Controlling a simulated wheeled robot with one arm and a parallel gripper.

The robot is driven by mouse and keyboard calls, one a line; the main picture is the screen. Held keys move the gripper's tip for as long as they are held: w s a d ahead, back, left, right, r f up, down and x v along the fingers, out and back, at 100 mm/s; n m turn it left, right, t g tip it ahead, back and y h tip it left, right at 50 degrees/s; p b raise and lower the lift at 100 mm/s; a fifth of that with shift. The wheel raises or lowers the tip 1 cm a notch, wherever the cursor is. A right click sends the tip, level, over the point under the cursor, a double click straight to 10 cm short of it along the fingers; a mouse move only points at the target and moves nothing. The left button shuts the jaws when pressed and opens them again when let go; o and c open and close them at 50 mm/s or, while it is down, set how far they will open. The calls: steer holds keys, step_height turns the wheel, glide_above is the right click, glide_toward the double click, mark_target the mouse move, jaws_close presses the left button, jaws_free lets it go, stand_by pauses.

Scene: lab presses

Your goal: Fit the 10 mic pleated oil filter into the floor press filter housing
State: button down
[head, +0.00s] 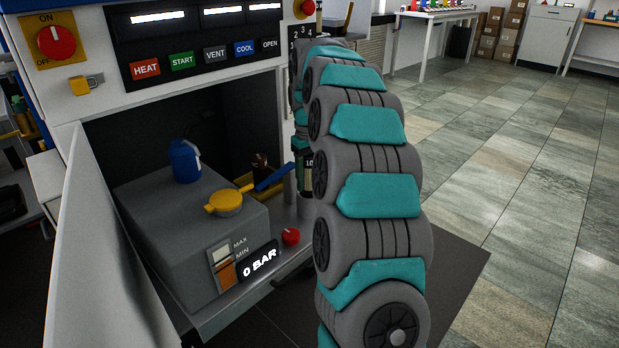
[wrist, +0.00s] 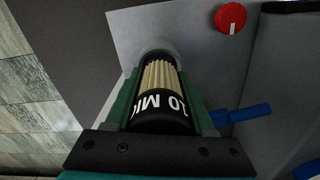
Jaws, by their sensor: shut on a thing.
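The 10 mic pleated oil filter (wrist: 160,78) has cream pleats and a black band with white lettering. My gripper (wrist: 162,90) is shut on it, with one green finger on each side. In the wrist view its far end meets a grey round opening or rim (wrist: 158,54) on the press's grey surface, which looks like the filter housing. I cannot tell how deep it sits. In the head view the filter (head: 307,178) shows only as a dark, lettered strip beside my arm, which hides most of it and the housing.
A red knob (head: 291,236) and a blue-handled lever (head: 272,180) are close by. The grey tank (head: 175,235) carries a blue cap (head: 185,160), a yellow cap (head: 226,203) and a level gauge (head: 223,268). An open white door (head: 85,250) stands left. Floor at right is clear.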

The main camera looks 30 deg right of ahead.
mark_target(309, 156)
steer(key=shift+f, duration=0.75)
stand_by(0.5)
steer(key=shift+c, duration=0.8)
jaws_free()
steer(key=shift+r+b, duration=0.1)
steer(key=shift+b, duration=0.2)
steer(key=shift+r, duration=3.85)
